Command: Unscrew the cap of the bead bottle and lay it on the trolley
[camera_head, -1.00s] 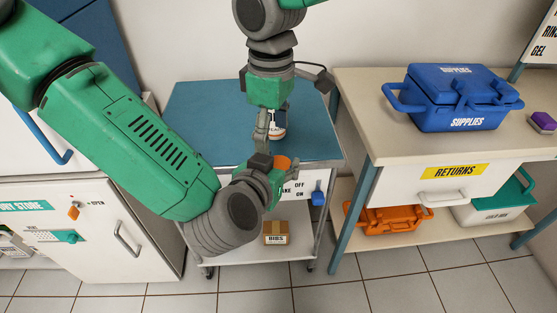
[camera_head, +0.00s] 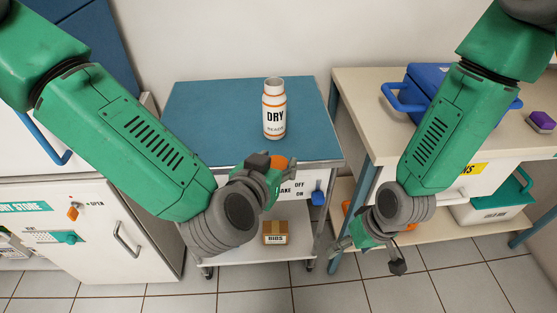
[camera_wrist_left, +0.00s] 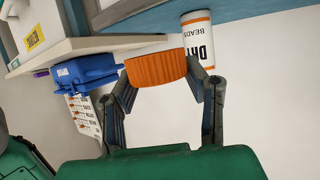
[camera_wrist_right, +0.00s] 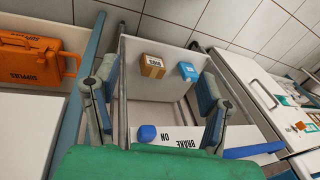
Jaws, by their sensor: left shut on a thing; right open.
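The bead bottle (camera_head: 274,112), white with orange bands and "DRY BEADS" on it, stands upright on the blue trolley top (camera_head: 205,115). Its neck is open with no cap on it. My left gripper (camera_head: 270,165) is shut on the orange ridged cap (camera_wrist_left: 156,69), in front of the trolley's near edge and apart from the bottle. The bottle also shows behind the cap in the left wrist view (camera_wrist_left: 198,38). My right gripper (camera_head: 369,258) is open and empty, low in front of the right-hand bench. Its spread fingers show in the right wrist view (camera_wrist_right: 157,95).
The trolley top around the bottle is clear. A brown BIBS box (camera_head: 275,233) sits on its lower shelf, and a blue brake knob (camera_head: 318,198) is at its front. A white cabinet (camera_head: 105,215) stands at left.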

